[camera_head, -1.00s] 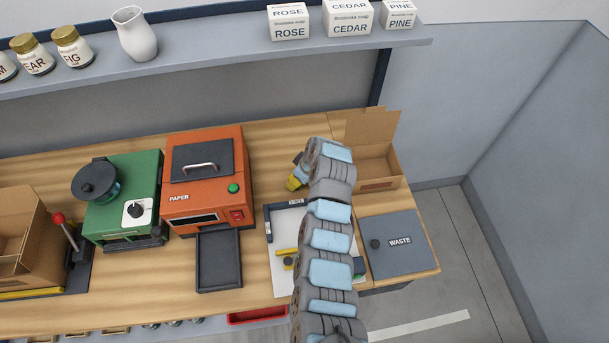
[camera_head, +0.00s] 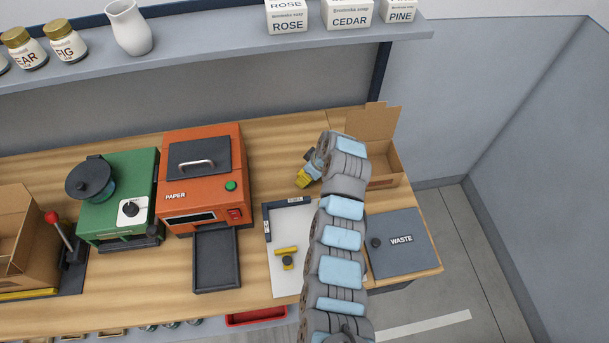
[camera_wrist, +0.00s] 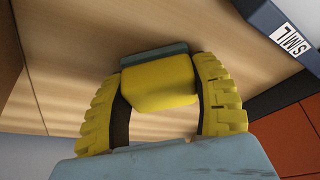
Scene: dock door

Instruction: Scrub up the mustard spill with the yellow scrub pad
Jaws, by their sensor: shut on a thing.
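My gripper (camera_head: 308,177) is above the wooden bench, behind the white board and left of the open cardboard box. In the wrist view its two yellow ribbed fingers (camera_wrist: 162,78) are shut on the yellow scrub pad (camera_wrist: 158,88), a yellow block with a grey-green layer on its far side. The wrist view shows bare wood beyond the pad; whether the pad touches it I cannot tell. In the head view the pad is hard to tell from the yellow fingers. I cannot make out a mustard spill in either view; my arm hides part of the bench.
A dark corner guide (camera_head: 268,224) edges the white board (camera_head: 283,285), which bears a yellow piece with a dark knob (camera_head: 287,262). The orange paper machine (camera_head: 205,205) stands left. The cardboard box (camera_head: 384,160) and grey waste lid (camera_head: 400,262) are right.

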